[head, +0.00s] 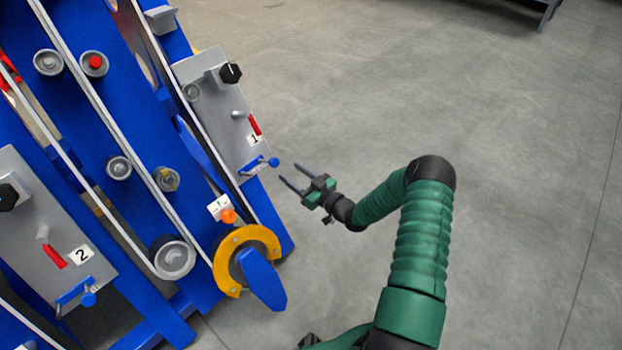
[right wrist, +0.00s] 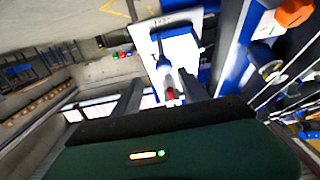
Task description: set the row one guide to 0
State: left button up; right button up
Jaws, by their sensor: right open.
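The row one panel (head: 222,110), a grey plate labelled 1, is on the blue chassis. It carries a black knob (head: 231,73), a red-tipped lever (head: 255,124) and a blue handle (head: 262,165) near its lower edge. I cannot tell which part is the guide or read its setting. My right gripper (head: 293,175) is open and empty, just right of the blue handle, its fingers pointing towards it without visible contact. In the right wrist view, a blue handle (right wrist: 157,36) and a pale plate (right wrist: 182,52) show beyond the fingers. My left gripper is not in view.
A panel labelled 2 (head: 50,230) is at the lower left. Below panel 1 are an orange knob (head: 228,215) and a yellow ring (head: 222,272) with a blue pointer (head: 262,281). Open grey floor (head: 500,110) lies to the right.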

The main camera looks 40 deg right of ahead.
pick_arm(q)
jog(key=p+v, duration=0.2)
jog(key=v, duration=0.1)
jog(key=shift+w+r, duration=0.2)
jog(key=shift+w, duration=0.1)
pick_arm(e)
jog(key=s, duration=0.8)
jog(key=shift+s+d, duration=0.35)
jog(key=shift+d, duration=0.1)
jog(key=shift+f, duration=0.1)
